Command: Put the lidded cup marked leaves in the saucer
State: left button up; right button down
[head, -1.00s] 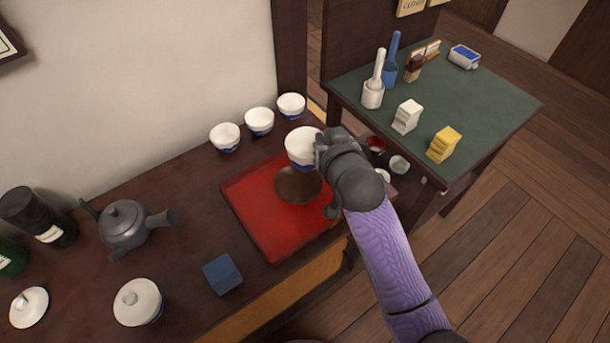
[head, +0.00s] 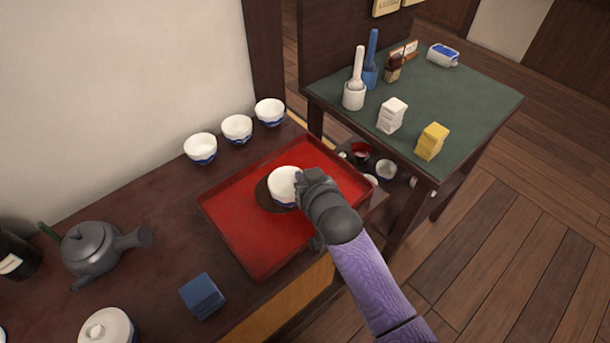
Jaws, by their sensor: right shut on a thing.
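A white cup (head: 284,183) with a little blue low on its side is in my right gripper (head: 302,190). The gripper is shut on the cup's right side. The cup is at the dark brown round saucer (head: 264,196) on the red tray; I cannot tell whether it touches the saucer. No lid knob or leaf mark shows on the held cup. A white lidded cup (head: 108,330) with a knob stands at the lower left, cut by the frame's edge; its marking is not visible. My left gripper is not in view.
The red tray (head: 230,235) lies on the dark counter. Several blue-and-white cups (head: 236,128) stand behind it. A grey teapot (head: 92,250) and a blue block (head: 202,297) are at left. A green-topped table (head: 440,95) holding several items stands at right.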

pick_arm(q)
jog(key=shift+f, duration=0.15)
pick_arm(e)
jog(key=shift+f, duration=0.3)
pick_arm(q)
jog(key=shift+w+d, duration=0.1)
pick_arm(e)
jog(key=c, duration=0.7)
grip_release()
